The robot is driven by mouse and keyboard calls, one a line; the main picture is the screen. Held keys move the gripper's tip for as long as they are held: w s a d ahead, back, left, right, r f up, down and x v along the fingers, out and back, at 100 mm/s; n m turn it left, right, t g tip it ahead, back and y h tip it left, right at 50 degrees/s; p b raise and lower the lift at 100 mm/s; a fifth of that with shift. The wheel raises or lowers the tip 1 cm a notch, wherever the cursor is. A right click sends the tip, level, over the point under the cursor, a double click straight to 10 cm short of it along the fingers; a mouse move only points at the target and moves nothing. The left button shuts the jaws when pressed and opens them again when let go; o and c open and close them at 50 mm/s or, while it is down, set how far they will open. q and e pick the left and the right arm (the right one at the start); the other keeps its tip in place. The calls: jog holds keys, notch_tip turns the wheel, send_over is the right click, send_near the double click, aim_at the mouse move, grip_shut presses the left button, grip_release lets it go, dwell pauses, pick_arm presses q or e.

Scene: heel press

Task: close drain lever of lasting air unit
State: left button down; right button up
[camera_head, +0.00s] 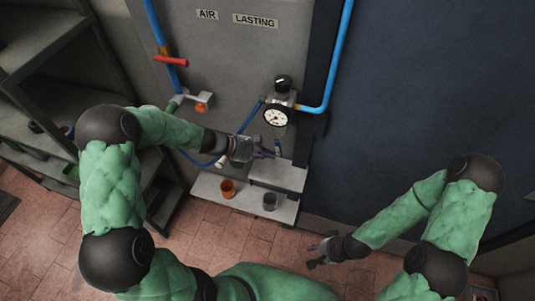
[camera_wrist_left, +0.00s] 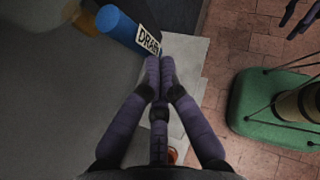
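The lasting air unit (camera_head: 277,115) is on the grey panel, with a round gauge and a black knob; a blue hose joins it from the right. In the left wrist view, a blue cylinder (camera_wrist_left: 118,27) lies beside a white DRAIN label (camera_wrist_left: 148,40). I cannot make out the drain lever itself. My left gripper (camera_head: 268,151) is just below the gauge. In the left wrist view its fingertips (camera_wrist_left: 159,68) are together, right by the label; whether they touch anything is unclear. My right gripper (camera_head: 316,251) hangs low, away from the unit, fingers spread and empty.
A red-handled valve (camera_head: 171,60) and a fitting with an orange part (camera_head: 203,103) are on the panel's left. Shelving (camera_head: 40,60) stands at left.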

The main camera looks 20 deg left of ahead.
pick_arm(q)
jog(key=shift+d+f+h+b, duration=0.2)
jog(key=shift+d+h+b, duration=0.1)
jog(key=shift+h, duration=0.3)
jog(key=shift+d+r+n+t+h, duration=0.15)
jog(key=shift+d+n+t+h, duration=0.5)
jog(key=shift+h, duration=0.75)
jog(key=shift+d+r+n+t+h, duration=0.2)
jog(key=shift+d+n+t+h, duration=0.15)
jog(key=shift+d+n+h, duration=0.8)
jog(key=shift+d+r+n+t+h, duration=0.15)
jog(key=shift+d+n+t+h, duration=0.3)
jog(key=shift+h, duration=1.2)
jog(key=shift+s+d+r, duration=0.1)
jog(key=shift+d, duration=0.15)
jog(key=shift+t, duration=0.25)
jog(key=s+a+f, duration=0.5)
jog(key=a+f, duration=0.2)
jog(key=a, duration=0.2)
jog(key=shift+s+a+f, duration=0.15)
jog(key=shift+s+f, duration=0.05)
jog(key=shift+s, duration=0.2)
